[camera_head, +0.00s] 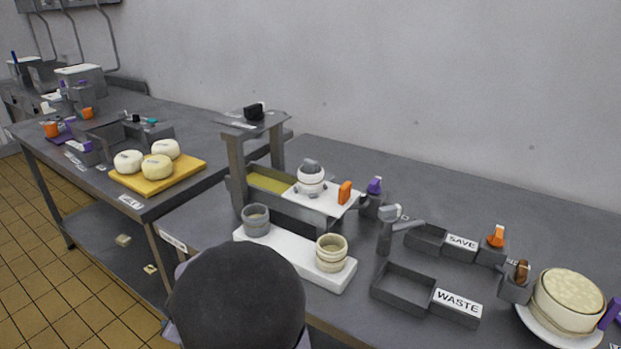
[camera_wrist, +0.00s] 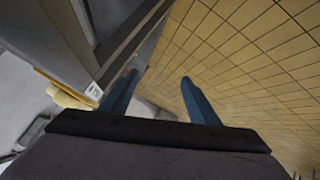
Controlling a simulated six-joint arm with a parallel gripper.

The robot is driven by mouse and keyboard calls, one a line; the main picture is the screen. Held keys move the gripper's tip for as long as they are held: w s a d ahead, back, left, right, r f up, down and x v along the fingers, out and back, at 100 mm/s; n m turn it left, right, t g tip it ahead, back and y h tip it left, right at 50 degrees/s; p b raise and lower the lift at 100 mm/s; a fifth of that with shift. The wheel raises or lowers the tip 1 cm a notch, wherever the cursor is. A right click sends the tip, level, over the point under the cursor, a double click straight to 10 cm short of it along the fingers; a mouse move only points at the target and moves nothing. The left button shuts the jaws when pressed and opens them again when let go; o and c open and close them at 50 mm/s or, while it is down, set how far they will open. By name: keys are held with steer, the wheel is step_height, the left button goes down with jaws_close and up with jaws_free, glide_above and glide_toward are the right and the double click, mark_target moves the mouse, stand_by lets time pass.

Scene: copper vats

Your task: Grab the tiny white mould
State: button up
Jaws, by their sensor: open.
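No mould is plainly tiny and white. A small cream ringed mould (camera_head: 331,252) stands upright at the right end of a white board (camera_head: 292,262) on the near table. A small grey mould (camera_head: 256,220) stands at the board's left end. A white rounded vessel with grey parts (camera_head: 310,178) sits on a white plate on the stand behind them. My gripper (camera_wrist: 158,85) shows in the wrist view with its two blue fingers apart and nothing between them. It points past a table edge toward the tiled floor. In the head view my dark arm part hides the table's front left.
A grey stand (camera_head: 236,165) rises behind the white board. The WASTE tray (camera_head: 403,290) and SAVE tray (camera_head: 425,240) lie to the right, beside a large cheese (camera_head: 567,300). A yellow board (camera_head: 190,172) with cheeses is on the left table.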

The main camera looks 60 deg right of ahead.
mark_target(312, 179)
steer(key=w+d+r+n+t+y+p, duration=0.1)
steer(key=d+r+n+t+y+p, duration=0.15)
steer(key=r, duration=0.45)
steer(key=d+r+n+t+y+p, duration=0.1)
steer(key=r+t+p, duration=0.1)
steer(key=r+t, duration=0.3)
steer(key=s+d+r+m+g+h+p, duration=0.2)
steer(key=s+d+m+p, duration=0.3)
steer(key=d, duration=0.3)
steer(key=s+d+r+m+g+h+p, duration=0.3)
steer(key=s+d+r+m+h+p, duration=0.2)
steer(key=s+d+m+p, duration=0.1)
steer(key=s+d+r+m+g+h+p, duration=0.2)
steer(key=s+d+r+m+h+p, duration=0.2)
steer(key=s+d, duration=0.3)
steer(key=shift+s+d+r+m+g+h+p, duration=0.15)
steer(key=shift+d+m+p, duration=0.25)
steer(key=shift+d, duration=0.6)
steer(key=shift+s+d+r+m+g+h+p, duration=0.1)
steer(key=shift+d+m+g+p, duration=0.2)
steer(key=shift+d, duration=0.65)
steer(key=shift+d+f+m, duration=0.1)
steer(key=shift+d+m, duration=0.2)
steer(key=shift+m, duration=0.05)
steer(key=shift+p+x, duration=1.3)
steer(key=shift+x, duration=2.25)
